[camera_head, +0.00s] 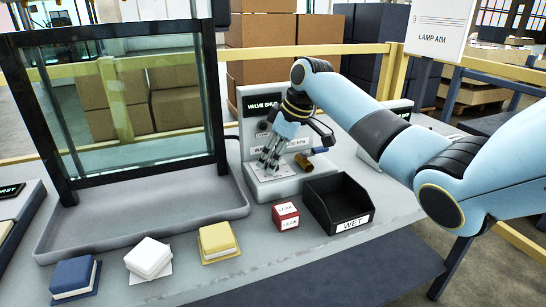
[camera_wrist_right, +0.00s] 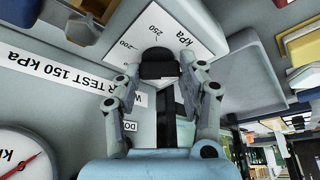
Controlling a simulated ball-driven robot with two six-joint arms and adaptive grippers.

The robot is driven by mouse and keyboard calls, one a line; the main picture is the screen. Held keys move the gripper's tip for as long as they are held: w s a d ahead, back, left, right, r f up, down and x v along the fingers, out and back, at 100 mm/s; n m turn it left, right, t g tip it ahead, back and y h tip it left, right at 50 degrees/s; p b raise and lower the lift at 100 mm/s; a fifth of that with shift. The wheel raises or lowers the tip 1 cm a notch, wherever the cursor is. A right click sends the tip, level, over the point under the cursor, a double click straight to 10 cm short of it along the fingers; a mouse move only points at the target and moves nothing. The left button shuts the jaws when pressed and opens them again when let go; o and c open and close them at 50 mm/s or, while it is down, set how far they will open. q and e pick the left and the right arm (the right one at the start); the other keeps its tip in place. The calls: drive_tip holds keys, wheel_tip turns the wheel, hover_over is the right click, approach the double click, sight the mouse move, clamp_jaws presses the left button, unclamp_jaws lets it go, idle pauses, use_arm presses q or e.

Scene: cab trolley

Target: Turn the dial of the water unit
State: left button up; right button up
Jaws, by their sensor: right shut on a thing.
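The water unit (camera_head: 247,130) is a grey panel on a base on the table, with a dark display on top reading "VALVE" and a partly hidden word. In the right wrist view its dial is a black knob (camera_wrist_right: 158,70) on a white plate marked in kPa, with 200 and 250 readable. My right gripper (camera_head: 268,166) reaches down in front of the unit and hides the dial in the head view. In the right wrist view the fingers of that gripper (camera_wrist_right: 160,78) are shut on the knob, one on each side. My left gripper is out of view.
A brass-ended handle (camera_head: 304,161) projects beside the gripper. A gauge with a red needle (camera_wrist_right: 25,160) shows in the wrist view. A black "WET" bin (camera_head: 338,205), a red-and-white block (camera_head: 286,215) and yellow, white and blue blocks stand in front. A glass-panelled frame (camera_head: 215,100) stands left in a grey tray.

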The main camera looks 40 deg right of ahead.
drive_tip(key=shift+r+p, duration=0.1)
drive_tip(key=shift+p, duration=0.25)
drive_tip(key=m+h+p, duration=0.1)
drive_tip(key=m+p, duration=0.3)
drive_tip(key=p, duration=0.1)
drive_tip(key=m+h+p, duration=0.1)
drive_tip(key=m+p, duration=0.2)
drive_tip(key=p, duration=0.3)
drive_tip(key=shift+a+r+m+t+h, duration=0.2)
drive_tip(key=shift+m+t+h, duration=0.1)
drive_tip(key=shift+m+h, duration=0.1)
drive_tip(key=m+h+p, duration=0.1)
drive_tip(key=m+p, duration=0.1)
drive_tip(key=shift+f+m, duration=0.15)
drive_tip(key=shift+m, duration=0.25)
drive_tip(key=m+h, duration=0.1)
drive_tip(key=m, duration=0.1)
drive_tip(key=shift+w+f+m, duration=0.1)
drive_tip(key=shift+w+m, duration=0.05)
drive_tip(key=shift+m, duration=0.25)
drive_tip(key=shift+a+m+g, duration=0.1)
drive_tip(key=shift+m+g, duration=0.5)
drive_tip(key=shift+m, duration=0.2)
drive_tip(key=shift+w+m+h, duration=0.1)
drive_tip(key=shift+m+h, duration=0.4)
drive_tip(key=shift+m, duration=0.4)
drive_tip(key=shift+m+g+h+b, duration=0.4)
drive_tip(key=shift+m+g+b, duration=0.65)
drive_tip(key=shift+m, duration=0.95)
